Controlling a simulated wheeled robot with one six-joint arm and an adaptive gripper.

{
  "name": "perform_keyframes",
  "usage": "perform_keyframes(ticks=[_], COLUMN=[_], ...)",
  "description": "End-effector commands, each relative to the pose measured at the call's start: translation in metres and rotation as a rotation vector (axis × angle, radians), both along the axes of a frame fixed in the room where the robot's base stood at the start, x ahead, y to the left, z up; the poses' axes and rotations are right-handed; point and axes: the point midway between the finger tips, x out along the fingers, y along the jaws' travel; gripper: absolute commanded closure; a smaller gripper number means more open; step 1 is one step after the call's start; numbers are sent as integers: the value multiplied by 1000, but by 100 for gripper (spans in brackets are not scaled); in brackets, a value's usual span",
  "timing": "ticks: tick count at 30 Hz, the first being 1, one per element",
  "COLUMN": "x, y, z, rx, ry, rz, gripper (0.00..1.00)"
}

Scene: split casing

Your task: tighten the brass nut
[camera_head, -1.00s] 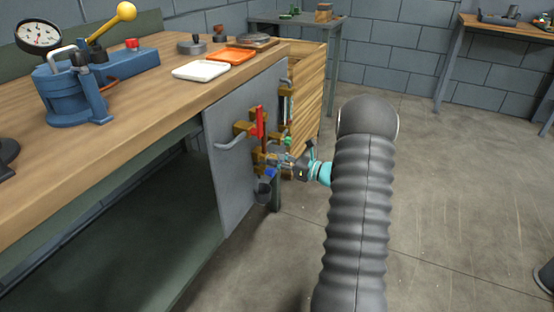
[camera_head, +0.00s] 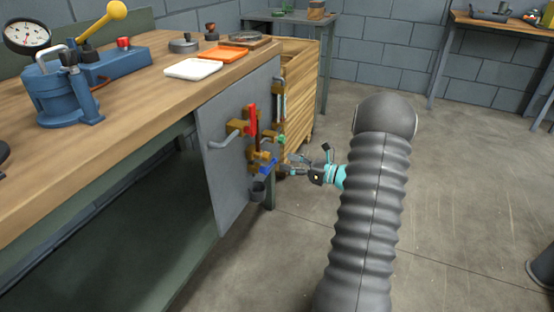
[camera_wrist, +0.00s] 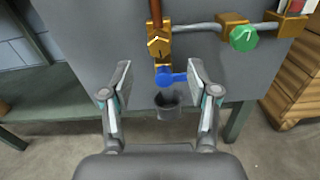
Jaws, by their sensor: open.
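The brass nut (camera_wrist: 158,43) is a hex fitting on the vertical brass-and-copper pipework of the grey panel, shown in the upper middle of the wrist view. Just below it hangs a tap with a blue lever (camera_wrist: 172,77), which also shows in the head view (camera_head: 267,166). My gripper (camera_wrist: 160,80) is open and empty. In the wrist view its two fingers stand apart on either side of the blue tap, with the nut above and beyond them. In the head view my gripper (camera_head: 290,164) is just right of the panel's pipework, apart from it.
A dark cup (camera_wrist: 168,104) sits below the tap. A green knob (camera_wrist: 243,38) is on a grey pipe to the right. A red lever (camera_head: 252,119) stands higher on the panel (camera_head: 225,185). A wooden drawer cabinet (camera_head: 300,90) is behind. The floor to the right is open.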

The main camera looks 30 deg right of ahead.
Motion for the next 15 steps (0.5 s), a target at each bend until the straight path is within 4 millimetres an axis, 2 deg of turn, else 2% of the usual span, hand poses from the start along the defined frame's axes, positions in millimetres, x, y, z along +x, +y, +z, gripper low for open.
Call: perform_keyframes(ticks=[6,15], x=[-28,-40], y=[-23,-31], z=[0,0], rx=[0,0], ry=[0,0], rz=[-3,0], gripper=[40,40])
